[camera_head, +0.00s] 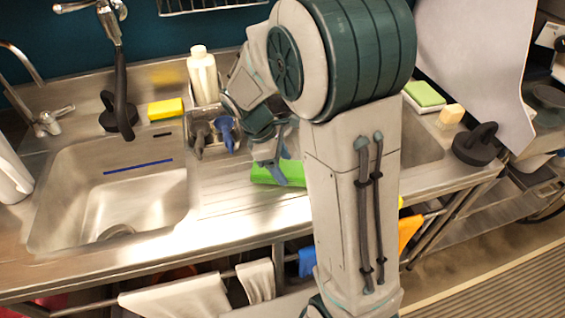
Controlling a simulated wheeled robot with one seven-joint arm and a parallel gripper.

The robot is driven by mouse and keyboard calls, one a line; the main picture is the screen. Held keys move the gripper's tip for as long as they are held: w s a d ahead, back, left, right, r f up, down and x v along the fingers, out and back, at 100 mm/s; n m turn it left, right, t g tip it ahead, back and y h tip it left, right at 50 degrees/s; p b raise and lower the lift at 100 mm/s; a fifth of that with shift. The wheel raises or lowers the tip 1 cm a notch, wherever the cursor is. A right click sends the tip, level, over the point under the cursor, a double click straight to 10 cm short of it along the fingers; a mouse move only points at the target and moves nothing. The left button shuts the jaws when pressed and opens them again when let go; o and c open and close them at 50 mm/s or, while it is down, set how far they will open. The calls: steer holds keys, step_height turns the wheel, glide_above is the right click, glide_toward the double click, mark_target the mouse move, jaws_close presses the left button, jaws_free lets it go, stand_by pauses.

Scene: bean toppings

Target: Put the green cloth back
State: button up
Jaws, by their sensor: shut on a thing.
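The bright green cloth (263,174) is at the middle of the steel counter, just right of the sink basin. It looks bunched into a short roll. My gripper (280,172) points down at it from above and is shut on it. Whether the cloth rests on the counter or is held just above it I cannot tell. My own arm hides its right end and much of the counter behind.
A rail (227,274) under the counter's front edge carries white cloths (256,281), a blue cloth (306,262) and an orange cloth (408,232). A bottle (203,76), yellow sponge (166,109) and utensil holder (213,131) stand behind. The left sink basin (70,200) is open.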

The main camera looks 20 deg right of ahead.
steer(key=shift+f, duration=0.2)
steer(key=o, duration=1)
steer(key=shift+o, duration=0.2)
steer(key=v, duration=1.1)
steer(key=s+d+m+t+y, duration=0.4)
steer(key=s+m, duration=0.9)
steer(key=s, duration=0.3)
steer(key=shift+d+f+m+t, duration=0.2)
steer(key=shift+m+t, duration=0.1)
steer(key=shift+t, duration=0.1)
steer(key=shift+w, duration=0.1)
